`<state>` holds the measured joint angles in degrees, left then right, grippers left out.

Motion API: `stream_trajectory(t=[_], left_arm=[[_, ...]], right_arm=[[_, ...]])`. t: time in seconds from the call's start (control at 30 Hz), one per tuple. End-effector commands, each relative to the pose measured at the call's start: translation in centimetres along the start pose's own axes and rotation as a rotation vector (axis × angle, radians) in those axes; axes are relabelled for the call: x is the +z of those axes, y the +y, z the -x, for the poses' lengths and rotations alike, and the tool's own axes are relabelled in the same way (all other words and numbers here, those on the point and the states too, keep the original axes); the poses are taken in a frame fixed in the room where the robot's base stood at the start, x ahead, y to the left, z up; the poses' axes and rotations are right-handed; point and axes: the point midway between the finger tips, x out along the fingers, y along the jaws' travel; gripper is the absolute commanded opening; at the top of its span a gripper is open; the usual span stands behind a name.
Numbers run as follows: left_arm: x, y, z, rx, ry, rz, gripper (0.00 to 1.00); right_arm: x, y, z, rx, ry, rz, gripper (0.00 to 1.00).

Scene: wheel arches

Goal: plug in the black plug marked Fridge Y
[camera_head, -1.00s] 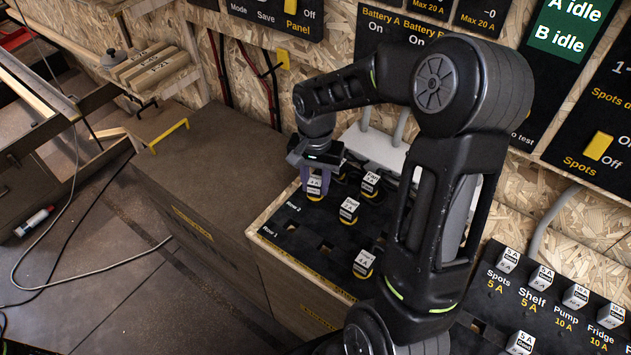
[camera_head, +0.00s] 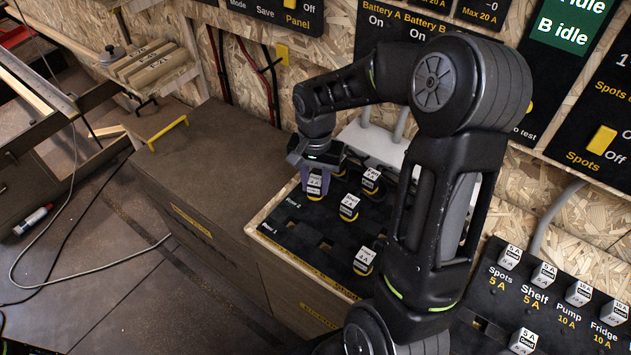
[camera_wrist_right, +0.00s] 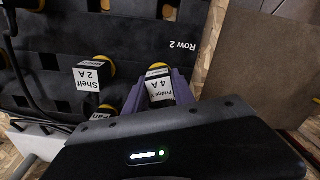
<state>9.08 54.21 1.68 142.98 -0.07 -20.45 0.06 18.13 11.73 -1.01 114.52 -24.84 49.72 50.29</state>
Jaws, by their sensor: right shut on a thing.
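My right gripper (camera_head: 316,180) is over the back-left part of the black socket board (camera_head: 292,238). It is shut on a plug (camera_head: 315,186) with a white label block and a yellow ring at its base. In the right wrist view the purple fingers (camera_wrist_right: 160,92) flank this plug (camera_wrist_right: 159,88), whose label reads "Fridge" and "4 A"; the letter after "Fridge" is too small to be sure of. The plug stands upright at the board by the "Row 2" end. I cannot tell whether it is seated in a socket. My left gripper is not in view.
Near the held plug are the plug marked Shelf 2 A (camera_wrist_right: 93,75) and one marked Fan (camera_wrist_right: 103,113). Other plugs (camera_head: 349,207) and (camera_head: 363,261) stand on the board, with empty sockets between. A white box (camera_head: 378,146) is behind. A brown cabinet (camera_head: 215,160) is left.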

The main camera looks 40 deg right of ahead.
Motion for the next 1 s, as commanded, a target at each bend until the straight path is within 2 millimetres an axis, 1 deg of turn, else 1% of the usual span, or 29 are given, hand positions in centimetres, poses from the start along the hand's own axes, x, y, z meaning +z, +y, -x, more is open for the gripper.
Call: stream_trajectory(t=[0.5,0.53,0.8,1.0], left_arm=[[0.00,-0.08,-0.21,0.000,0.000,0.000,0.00],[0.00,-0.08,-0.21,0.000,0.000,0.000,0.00],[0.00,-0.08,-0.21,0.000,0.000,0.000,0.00],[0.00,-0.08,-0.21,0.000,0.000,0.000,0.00]], right_arm=[[-0.01,-0.05,-0.16,-0.001,0.001,0.000,0.00],[-0.01,-0.05,-0.16,-0.001,0.001,0.000,0.33],[-0.01,-0.03,-0.17,0.000,0.000,0.000,0.55],[-0.01,-0.02,-0.19,0.000,0.000,0.000,0.57]])
